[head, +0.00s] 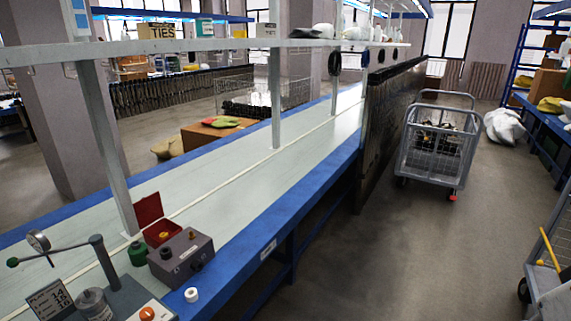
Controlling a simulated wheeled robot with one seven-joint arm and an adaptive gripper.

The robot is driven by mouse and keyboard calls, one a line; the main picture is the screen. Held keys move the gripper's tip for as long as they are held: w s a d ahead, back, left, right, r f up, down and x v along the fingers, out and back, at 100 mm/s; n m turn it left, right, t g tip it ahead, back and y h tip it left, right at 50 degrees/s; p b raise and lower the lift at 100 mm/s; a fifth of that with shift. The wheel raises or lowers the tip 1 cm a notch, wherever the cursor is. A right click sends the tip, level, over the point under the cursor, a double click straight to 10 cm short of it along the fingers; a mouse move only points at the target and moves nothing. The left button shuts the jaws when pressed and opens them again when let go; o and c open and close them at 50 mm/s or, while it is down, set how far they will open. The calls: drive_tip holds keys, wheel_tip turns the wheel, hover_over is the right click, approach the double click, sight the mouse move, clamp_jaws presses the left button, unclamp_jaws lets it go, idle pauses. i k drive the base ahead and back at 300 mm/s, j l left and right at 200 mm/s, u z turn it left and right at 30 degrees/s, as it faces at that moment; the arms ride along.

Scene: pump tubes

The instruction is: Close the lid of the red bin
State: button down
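The red bin (170,231) is small and stands on the white bench top at the lower left, behind a grey box. Its red lid (148,210) is open and stands tilted up at the bin's left side. Something small and yellow-orange shows inside the bin. The grey box hides the bin's near side. My gripper is not in view.
The grey box (181,256) with knobs on top stands in front of the bin. A green-capped jar (137,254), a white ring (191,295) and a lever device with a gauge (39,241) are close by. A shelf post (110,150) rises just behind the lid.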

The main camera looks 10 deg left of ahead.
sight(149, 209)
drive_tip(key=i+l, duration=0.1)
drive_tip(key=i, duration=1)
drive_tip(key=i+u, duration=0.25)
drive_tip(key=u, duration=0.15)
drive_tip(key=i+l+u, duration=0.1)
drive_tip(key=u, duration=0.25)
drive_tip(key=i+l+u, duration=0.2)
drive_tip(key=i+u, duration=0.2)
drive_tip(key=i+l+u, duration=0.1)
drive_tip(key=i+u, duration=0.15)
drive_tip(key=u, duration=0.15)
drive_tip(key=i+l+u, duration=0.1)
drive_tip(key=u, duration=0.3)
drive_tip(key=i+l+u, duration=0.25)
drive_tip(key=u, duration=0.15)
